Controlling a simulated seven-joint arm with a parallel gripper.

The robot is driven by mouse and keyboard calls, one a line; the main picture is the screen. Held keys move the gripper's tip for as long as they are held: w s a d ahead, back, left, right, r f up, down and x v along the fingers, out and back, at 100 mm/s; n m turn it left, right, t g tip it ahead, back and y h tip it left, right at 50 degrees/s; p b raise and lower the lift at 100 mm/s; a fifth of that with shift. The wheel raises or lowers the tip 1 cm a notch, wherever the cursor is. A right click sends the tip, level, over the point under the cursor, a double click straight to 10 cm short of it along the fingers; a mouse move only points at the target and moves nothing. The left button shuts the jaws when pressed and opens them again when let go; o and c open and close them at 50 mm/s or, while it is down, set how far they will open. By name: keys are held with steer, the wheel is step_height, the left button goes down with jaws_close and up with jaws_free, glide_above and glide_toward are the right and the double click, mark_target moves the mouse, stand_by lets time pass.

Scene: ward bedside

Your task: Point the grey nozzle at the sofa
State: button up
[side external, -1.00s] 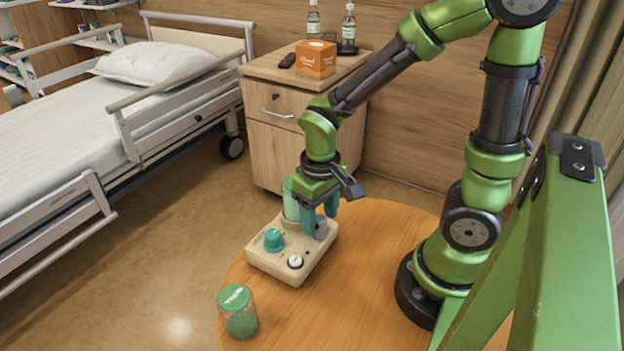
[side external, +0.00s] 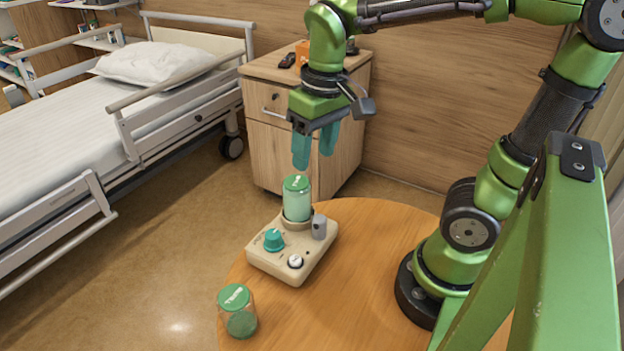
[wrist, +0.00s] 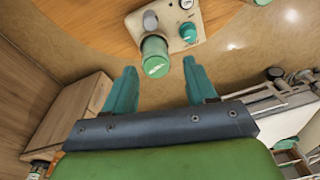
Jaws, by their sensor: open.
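The grey nozzle (side external: 319,227) stands at the right back corner of a beige device (side external: 274,264) on the round wooden table. It also shows in the wrist view (wrist: 150,20). Which way it points is too small to tell. A clear green jar with a green lid (side external: 297,199) sits in the device beside the nozzle. A teal knob (side external: 273,239) and a white-topped dial (side external: 295,262) are at its front. My gripper (side external: 315,157) is open and empty above the device, with teal fingers pointing down, apart from the nozzle. No sofa is seen in these views.
A second green-lidded jar (side external: 237,310) stands near the table's front left edge. The round table (side external: 375,270) is clear between the device and my base. A bedside cabinet (side external: 262,112) and a bed (side external: 70,130) are beyond the table.

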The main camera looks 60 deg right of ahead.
steer(key=shift+s+a+r+m+t+y, duration=0.1)
steer(key=shift+s+r+m+t+y, duration=0.25)
steer(key=shift+t, duration=0.65)
steer(key=shift+s+a+m+t+y, duration=0.15)
steer(key=shift+s+t, duration=0.35)
steer(key=shift+t, duration=0.5)
steer(key=shift+s+d+r+m+t+y, duration=0.1)
steer(key=shift+s+r+m+t+y, duration=0.2)
steer(key=shift+t, duration=0.7)
steer(key=shift+s+f, duration=0.1)
